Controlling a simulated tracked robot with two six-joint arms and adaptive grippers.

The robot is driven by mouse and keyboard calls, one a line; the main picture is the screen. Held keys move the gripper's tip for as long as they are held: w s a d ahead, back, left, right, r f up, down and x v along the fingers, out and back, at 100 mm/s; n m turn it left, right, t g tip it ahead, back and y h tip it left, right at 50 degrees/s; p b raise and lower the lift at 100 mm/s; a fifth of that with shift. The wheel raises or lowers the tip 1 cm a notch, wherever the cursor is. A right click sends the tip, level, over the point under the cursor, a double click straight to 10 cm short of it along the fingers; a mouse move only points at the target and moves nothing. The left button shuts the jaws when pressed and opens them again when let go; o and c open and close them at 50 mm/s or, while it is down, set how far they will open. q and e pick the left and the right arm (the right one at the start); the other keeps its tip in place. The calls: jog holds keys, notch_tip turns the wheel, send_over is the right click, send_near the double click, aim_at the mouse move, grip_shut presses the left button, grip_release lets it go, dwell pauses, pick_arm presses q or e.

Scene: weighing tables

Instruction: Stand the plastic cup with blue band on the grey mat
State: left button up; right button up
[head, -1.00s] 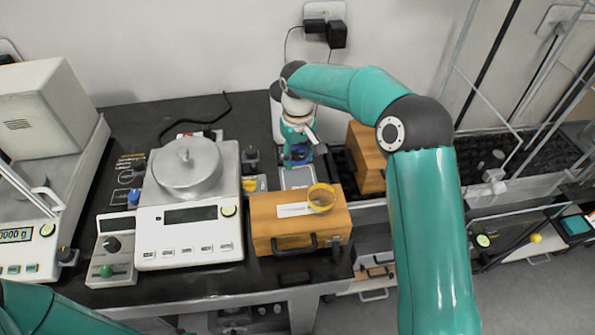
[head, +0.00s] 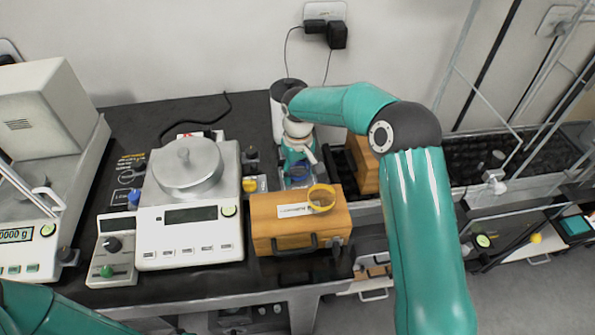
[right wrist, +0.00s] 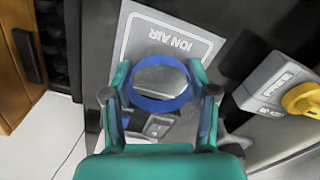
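The plastic cup with blue band (head: 297,175) is upright over the grey mat (head: 301,185), behind the wooden case. In the right wrist view the blue band (right wrist: 160,104) lies between my fingers, and the mat (right wrist: 190,28) with "ION AIR" lettering lies beyond it. My right gripper (head: 298,164) comes down from above, its fingers (right wrist: 160,80) closed against both sides of the cup. I cannot tell for sure whether the cup's base touches the mat. My left gripper is out of view; only my left arm shows at bottom left.
A wooden case (head: 285,235) with a yellow ring (head: 321,197) on it stands just in front of the mat. A balance (head: 190,215) stands left, with a yellow-knobbed device (head: 250,184) between. Another wooden box (head: 362,160) is close on the right.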

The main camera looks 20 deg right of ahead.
jog(key=shift+o, duration=1.1)
jog(key=shift+r, duration=0.1)
notch_tip(320, 180, up, 12)
